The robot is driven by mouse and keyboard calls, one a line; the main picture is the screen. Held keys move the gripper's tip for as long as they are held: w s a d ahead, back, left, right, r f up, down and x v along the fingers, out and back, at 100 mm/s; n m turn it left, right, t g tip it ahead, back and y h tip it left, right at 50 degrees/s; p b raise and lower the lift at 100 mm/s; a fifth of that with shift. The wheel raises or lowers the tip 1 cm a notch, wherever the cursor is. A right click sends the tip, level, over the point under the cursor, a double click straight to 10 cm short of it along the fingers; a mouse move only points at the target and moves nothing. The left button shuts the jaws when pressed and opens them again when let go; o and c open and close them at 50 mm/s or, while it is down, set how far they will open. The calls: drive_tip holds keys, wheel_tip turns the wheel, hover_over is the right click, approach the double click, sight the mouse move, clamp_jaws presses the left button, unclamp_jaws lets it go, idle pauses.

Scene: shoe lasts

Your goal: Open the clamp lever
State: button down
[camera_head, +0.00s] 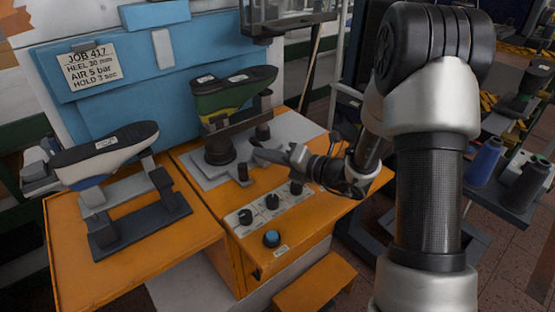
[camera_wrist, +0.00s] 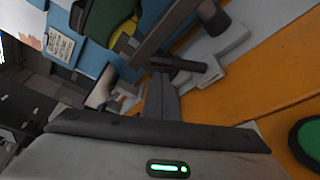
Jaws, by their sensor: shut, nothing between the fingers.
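The clamp fixture is a grey plate (camera_head: 202,176) on the orange bench, with a green and black shoe last (camera_head: 232,97) held above it. My gripper (camera_head: 258,154) is shut and empty, low over the plate's right side. In the wrist view its fingers (camera_wrist: 162,92) are together, tips close to the bar. I cannot tell whether they touch it.
A second last (camera_head: 104,147) stands on a dark stand at left. A blue board (camera_head: 110,65) with a job card (camera_head: 95,66) is behind. Spools (camera_head: 486,160) stand at right.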

sight(257, 141)
drive_tip(key=shift+x, duration=1.3)
drive_tip(key=shift+r, duration=0.1)
drive_tip(key=shift+w+d+r+m+p, duration=0.1)
drive_tip(key=shift+d+r+m+p, duration=0.1)
drive_tip(key=shift+m+p, duration=0.15)
drive_tip(key=m+p, duration=0.1)
drive_tip(key=d+r+y+p, duration=0.1)
drive_tip(key=p, duration=0.1)
drive_tip(key=w+m+p, duration=0.1)
drive_tip(key=shift+d+r+m+p, duration=0.25)
drive_tip(key=shift+d+m+p, duration=0.05)
drive_tip(key=shift+m, duration=0.05)
drive_tip(key=shift+w+d+f+m+t+y+p, duration=0.1)
drive_tip(key=shift+w+d+m+t+y+p, duration=0.1)
drive_tip(key=shift+w+d+m+p, duration=0.5)
drive_tip(key=shift+w+d+f+m+t+y+p, duration=0.15)
drive_tip(key=shift+w+d+m+y+p, duration=0.15)
drive_tip(key=shift+d+p, duration=0.6)
drive_tip(key=shift+w+d+r+m+t+y+p, duration=0.15)
drive_tip(key=shift+w+d+m+p, duration=0.4)
drive_tip(key=shift+p, duration=0.45)
